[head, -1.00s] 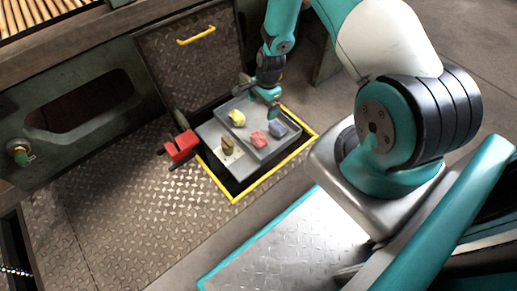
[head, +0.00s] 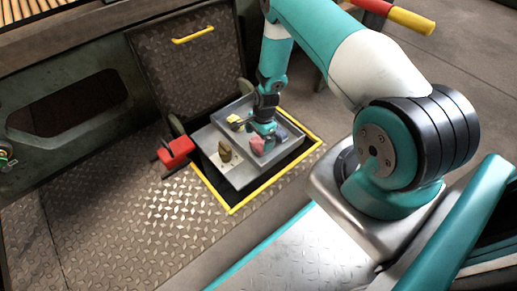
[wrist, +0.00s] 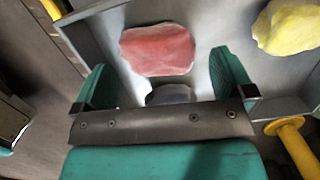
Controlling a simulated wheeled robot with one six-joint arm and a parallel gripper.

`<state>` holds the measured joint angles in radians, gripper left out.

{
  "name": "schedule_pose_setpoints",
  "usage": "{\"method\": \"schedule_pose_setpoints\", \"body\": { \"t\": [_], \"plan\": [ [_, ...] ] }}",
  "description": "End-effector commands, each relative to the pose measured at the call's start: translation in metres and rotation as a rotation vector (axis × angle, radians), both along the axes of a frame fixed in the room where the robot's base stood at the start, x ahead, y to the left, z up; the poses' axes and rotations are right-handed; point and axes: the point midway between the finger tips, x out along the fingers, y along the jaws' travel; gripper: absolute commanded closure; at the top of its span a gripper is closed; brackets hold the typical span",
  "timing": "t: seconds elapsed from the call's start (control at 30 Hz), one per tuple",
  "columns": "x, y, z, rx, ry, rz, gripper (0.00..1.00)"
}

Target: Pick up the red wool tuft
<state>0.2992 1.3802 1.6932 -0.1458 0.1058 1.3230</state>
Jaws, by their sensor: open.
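The red wool tuft (head: 257,147) lies in a grey metal tray (head: 236,184) inside a floor opening. In the wrist view the tuft (wrist: 158,50) is a rough, rounded red lump on the grey tray surface. My gripper (head: 262,136) is low over the tray, right by the tuft, and hides part of it in the head view. Its two teal fingers (wrist: 163,66) are spread and empty. The tuft shows just ahead of the gap between them; I cannot tell the height left between fingers and tuft.
A yellow tuft (wrist: 288,26) lies beside the red one. A blue-grey tuft (wrist: 170,94) is partly hidden by my gripper. A brown object (head: 225,151) stands at the tray's left. A yellow-edged rim (head: 252,198), raised hatch (head: 190,75) and red block (head: 176,152) surround the opening.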

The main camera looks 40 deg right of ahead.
Motion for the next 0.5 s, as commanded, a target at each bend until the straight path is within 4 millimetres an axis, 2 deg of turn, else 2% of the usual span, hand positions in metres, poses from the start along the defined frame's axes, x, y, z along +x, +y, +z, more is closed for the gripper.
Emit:
{"method": "schedule_pose_setpoints", "body": {
  "t": [0.03, 0.2, 0.47, 0.5],
  "plan": [
    [-0.001, 0.001, -0.014, 0.000, 0.001, 0.000, 0.00],
    [-0.002, 0.003, -0.037, 0.000, 0.000, 0.001, 0.00],
    [-0.002, 0.004, -0.038, 0.000, 0.000, 0.000, 0.00],
    [-0.002, 0.004, -0.038, 0.000, 0.000, 0.000, 0.02]
  ]
}}
